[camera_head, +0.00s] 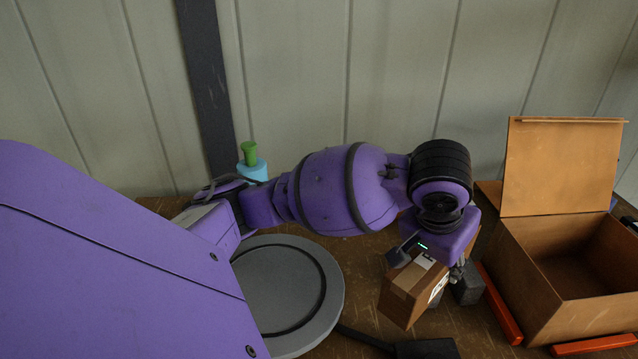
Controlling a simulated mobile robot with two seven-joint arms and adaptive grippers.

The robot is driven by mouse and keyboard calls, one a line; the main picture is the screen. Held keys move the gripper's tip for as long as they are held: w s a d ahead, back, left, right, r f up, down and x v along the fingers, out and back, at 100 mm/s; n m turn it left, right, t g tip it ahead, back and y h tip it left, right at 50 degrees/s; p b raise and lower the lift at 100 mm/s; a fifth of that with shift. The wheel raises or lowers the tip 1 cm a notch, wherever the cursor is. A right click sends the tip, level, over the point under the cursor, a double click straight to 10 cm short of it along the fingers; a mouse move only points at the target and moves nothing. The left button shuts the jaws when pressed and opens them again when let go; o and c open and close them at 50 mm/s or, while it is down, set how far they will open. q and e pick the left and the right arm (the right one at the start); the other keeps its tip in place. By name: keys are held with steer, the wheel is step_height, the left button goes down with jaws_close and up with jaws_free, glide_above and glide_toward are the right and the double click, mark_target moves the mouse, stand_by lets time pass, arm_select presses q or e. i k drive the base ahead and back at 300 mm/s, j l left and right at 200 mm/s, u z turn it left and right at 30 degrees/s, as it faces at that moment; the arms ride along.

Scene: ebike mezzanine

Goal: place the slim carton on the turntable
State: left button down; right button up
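The slim carton (405,297) is a brown box with a tape strip and a white label, right of centre. It is tilted. My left gripper (432,272) reaches down over it from above, with dark finger parts on both sides, and appears shut on it. The gripper hides part of the carton, and I cannot tell whether its lower edge touches the table. The turntable (328,288) is a round grey disc with a dark ring, left of the carton and apart from it. My arm hides its left part. No carton shows on its visible part. My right gripper is not in view.
An open brown box (530,290) with a raised lid (560,165) stands at right, with orange-red bars (500,305) along its base. A blue bottle with a green top (250,160) stands behind my arm. A dark flat object (425,349) lies at the front edge.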

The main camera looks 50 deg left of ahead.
mark_target(270, 284)
steer(key=u, duration=1.05)
steer(key=l+u, duration=0.1)
steer(key=l, duration=0.65)
